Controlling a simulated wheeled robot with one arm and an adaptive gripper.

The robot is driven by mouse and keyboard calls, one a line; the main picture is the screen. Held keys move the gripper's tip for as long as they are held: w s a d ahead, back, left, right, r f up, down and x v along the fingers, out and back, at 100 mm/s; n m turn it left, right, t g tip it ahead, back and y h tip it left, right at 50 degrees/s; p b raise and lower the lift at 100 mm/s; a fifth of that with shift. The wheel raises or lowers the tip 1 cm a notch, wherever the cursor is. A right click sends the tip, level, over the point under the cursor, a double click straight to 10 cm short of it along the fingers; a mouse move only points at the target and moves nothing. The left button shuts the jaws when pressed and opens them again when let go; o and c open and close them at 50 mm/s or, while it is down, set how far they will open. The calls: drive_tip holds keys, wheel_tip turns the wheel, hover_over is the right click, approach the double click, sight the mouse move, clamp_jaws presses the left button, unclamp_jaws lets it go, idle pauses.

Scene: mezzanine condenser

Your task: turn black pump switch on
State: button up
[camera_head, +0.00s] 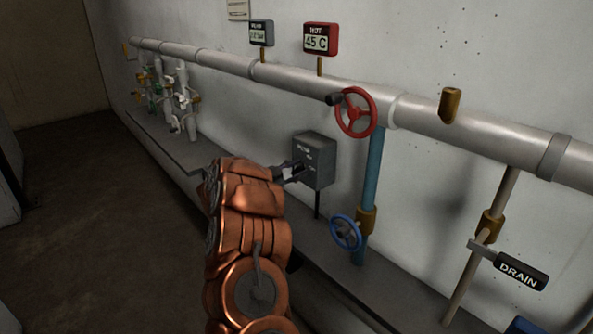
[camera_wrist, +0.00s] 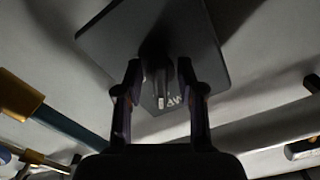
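The pump switch box (camera_head: 322,150) is a dark grey box on the wall below the large pipe, with pale lettering on its face. My gripper (camera_head: 292,172) is at the front face of this box and hides part of it. In the wrist view, the box (camera_wrist: 105,35) fills the upper middle. The black switch lever (camera_wrist: 160,84) stands out from it, with a pale tip. My gripper (camera_wrist: 160,68) is open, with one finger on each side of the lever. A gap shows on both sides. I cannot tell whether the fingertips touch the box.
A red handwheel (camera_head: 356,113) and a blue handwheel (camera_head: 345,233) are just right of the box. A red 45 C gauge (camera_head: 320,38) stands above the pipe. A DRAIN lever (camera_head: 520,272) is at the lower right. The floor (camera_head: 95,215) at left is clear.

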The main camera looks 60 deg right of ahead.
drive_tip(key=v, duration=1.2)
drive_tip(key=shift+r, duration=0.1)
